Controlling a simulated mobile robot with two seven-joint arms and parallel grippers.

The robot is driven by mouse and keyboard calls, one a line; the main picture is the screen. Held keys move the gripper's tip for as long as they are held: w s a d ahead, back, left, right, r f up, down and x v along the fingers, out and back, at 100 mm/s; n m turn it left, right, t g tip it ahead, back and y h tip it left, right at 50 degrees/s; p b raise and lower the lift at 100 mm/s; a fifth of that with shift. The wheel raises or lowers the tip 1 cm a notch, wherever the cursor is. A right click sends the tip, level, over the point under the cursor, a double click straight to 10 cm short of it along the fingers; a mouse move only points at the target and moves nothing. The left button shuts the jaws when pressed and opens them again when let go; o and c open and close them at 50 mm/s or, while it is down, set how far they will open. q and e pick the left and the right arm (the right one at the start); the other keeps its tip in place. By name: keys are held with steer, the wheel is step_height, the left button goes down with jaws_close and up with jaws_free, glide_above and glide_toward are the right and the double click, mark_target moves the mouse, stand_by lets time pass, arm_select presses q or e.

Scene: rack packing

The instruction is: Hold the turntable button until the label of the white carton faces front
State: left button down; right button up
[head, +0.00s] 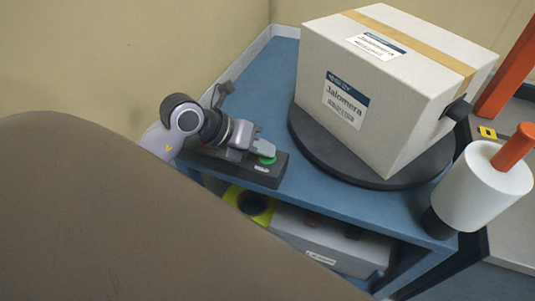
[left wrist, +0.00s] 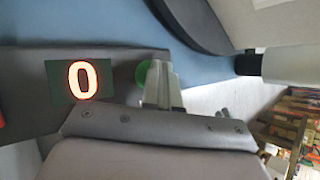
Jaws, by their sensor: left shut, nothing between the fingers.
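The white carton (head: 385,85) stands on the round dark turntable (head: 325,165) in the head view. It has a tan tape strip on top. A white label with a dark band (head: 345,98) is on its left-hand visible side, and another label is on top. The green button (head: 267,160) sits on a dark control box (head: 235,169) left of the turntable. My left gripper (head: 252,152) is shut and empty, its tips at the button; whether they press it I cannot tell. In the left wrist view the green button (left wrist: 143,73) is beside the fingertips (left wrist: 160,75). My right gripper is not in view.
A lit display (left wrist: 80,81) reading 0 is on the control box. A white roll with an orange handle (head: 480,190) stands close to the turntable's right. A blue table (head: 272,75) carries the turntable, with a grey box (head: 330,240) on a shelf below.

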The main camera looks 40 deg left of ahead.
mark_target(263, 158)
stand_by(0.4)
arm_select(q)
steer(key=shift+r+p, duration=0.45)
steer(key=shift+p, duration=0.05)
steer(key=shift+r+p, duration=0.4)
step_height(263, 158, up, 5)
steer(key=p, duration=0.4)
steer(key=shift+p, duration=0.4)
stand_by(0.5)
